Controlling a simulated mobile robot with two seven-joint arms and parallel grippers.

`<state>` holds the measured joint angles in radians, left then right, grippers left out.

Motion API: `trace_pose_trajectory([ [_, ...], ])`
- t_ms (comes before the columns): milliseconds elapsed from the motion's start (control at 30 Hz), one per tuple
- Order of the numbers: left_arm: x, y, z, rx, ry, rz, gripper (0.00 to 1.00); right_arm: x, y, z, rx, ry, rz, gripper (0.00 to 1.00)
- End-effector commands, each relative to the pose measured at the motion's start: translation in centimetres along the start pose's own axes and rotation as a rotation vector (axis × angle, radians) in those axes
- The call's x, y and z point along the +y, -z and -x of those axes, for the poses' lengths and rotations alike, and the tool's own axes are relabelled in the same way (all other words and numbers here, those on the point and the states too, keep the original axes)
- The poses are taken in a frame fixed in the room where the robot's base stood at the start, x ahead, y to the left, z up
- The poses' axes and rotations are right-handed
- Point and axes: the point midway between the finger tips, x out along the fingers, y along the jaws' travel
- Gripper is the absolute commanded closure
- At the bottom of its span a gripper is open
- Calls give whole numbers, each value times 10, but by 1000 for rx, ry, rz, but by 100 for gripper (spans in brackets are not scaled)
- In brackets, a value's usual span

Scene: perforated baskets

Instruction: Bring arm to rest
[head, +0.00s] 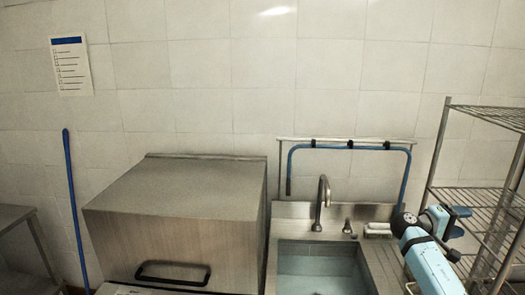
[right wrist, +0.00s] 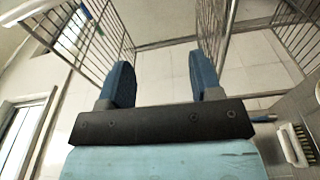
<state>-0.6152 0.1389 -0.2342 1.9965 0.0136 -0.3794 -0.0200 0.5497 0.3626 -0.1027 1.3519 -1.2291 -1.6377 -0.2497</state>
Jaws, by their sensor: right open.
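My right gripper (head: 452,220) is raised at the right of the head view, beside the sink and in front of the wire shelf. Its light blue arm comes in from the lower right. In the right wrist view the two dark blue fingers of this gripper (right wrist: 163,78) stand apart with nothing between them. My left gripper is not in view.
A wire shelf (head: 480,185) stands close on the right. A sink (head: 318,262) with a tap (head: 322,203) is left of my arm. A white brush (right wrist: 293,147) lies near the sink. A steel hooded box (head: 180,195) stands further left.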

Motion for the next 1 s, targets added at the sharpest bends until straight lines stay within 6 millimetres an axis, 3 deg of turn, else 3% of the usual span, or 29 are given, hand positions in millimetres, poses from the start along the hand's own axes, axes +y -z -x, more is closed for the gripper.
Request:
trace_pose_trajectory([
  [33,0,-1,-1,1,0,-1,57,-14,14,6,86,57,-7,41],
  [167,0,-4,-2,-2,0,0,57,-33,48,15,294,190,-57,41],
  [333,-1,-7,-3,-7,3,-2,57,-54,94,44,594,397,-185,41],
  [467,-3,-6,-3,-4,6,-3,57,-60,126,80,830,581,-349,41],
  [600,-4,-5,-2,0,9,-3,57,-51,148,118,1035,760,-555,41],
  [833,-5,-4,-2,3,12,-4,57,-18,162,161,1262,993,-918,41],
  [900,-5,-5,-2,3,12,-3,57,-53,142,175,1250,1018,-866,41],
  [1000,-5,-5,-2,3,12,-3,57,-85,118,193,1247,1054,-830,41],
])
